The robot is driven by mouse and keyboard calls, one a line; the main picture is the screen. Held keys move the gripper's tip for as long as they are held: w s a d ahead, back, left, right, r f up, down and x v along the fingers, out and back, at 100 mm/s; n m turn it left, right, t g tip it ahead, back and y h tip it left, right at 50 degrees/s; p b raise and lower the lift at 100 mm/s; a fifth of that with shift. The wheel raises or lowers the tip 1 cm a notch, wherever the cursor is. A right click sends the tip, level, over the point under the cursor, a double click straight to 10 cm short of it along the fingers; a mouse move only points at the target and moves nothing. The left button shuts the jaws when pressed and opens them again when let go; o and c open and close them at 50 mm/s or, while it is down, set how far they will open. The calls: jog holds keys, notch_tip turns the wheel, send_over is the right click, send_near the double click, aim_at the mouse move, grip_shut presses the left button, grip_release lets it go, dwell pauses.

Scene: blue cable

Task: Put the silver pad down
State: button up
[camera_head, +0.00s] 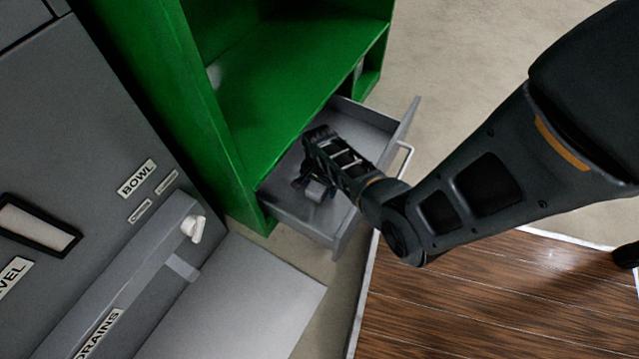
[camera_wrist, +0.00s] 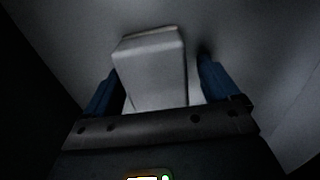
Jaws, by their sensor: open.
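The silver pad (camera_wrist: 150,70) is a small pale grey block with rounded edges in the wrist view. It lies on the floor of an open grey drawer, between the two blue-tipped fingers of my gripper (camera_wrist: 160,85). A gap shows between the pad and the right finger; the left finger is close beside it. In the head view my gripper (camera_head: 308,188) reaches down into the drawer (camera_head: 375,125), and a small part of the pad (camera_head: 316,191) shows by the fingers. My gripper is open. The pad's lower end is hidden by the gripper body.
The drawer sticks out of a green cabinet (camera_head: 290,90), with a white handle (camera_head: 403,160) on its front. A grey labelled panel (camera_head: 90,150) stands at the left. Drawer walls are close around my gripper. Wooden flooring (camera_head: 480,295) lies at the lower right.

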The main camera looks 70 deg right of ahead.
notch_tip(320, 180, up, 12)
jog(key=p, duration=0.7)
jog(key=s+a+r+n+t+h, duration=0.1)
jog(key=s+a+r+n+t, duration=0.15)
jog(key=a, duration=0.35)
jog(key=s+a+r+n+t+h, duration=0.1)
jog(key=a+r+n+t, duration=0.1)
jog(key=a+n, duration=0.25)
jog(key=s+a+r+n+t+h, duration=0.1)
jog(key=s+a+r+n+t, duration=0.15)
jog(key=a, duration=0.35)
jog(key=s+a+r+n+t+y, duration=0.1)
jog(key=s+a+r+n+t, duration=0.1)
jog(key=r, duration=0.8)
jog(key=s+a+r+n+t+y, duration=0.1)
jog(key=s+a+r+n+t, duration=0.2)
jog(key=r, duration=0.8)
jog(key=s+a+r+n+t+y, duration=0.1)
jog(key=a+r+n, duration=0.4)
jog(key=r, duration=0.5)
jog(key=shift+s+a+r+n+t, duration=0.15)
jog(key=shift+s+n+t, duration=0.6)
jog(key=shift+s+t, duration=0.2)
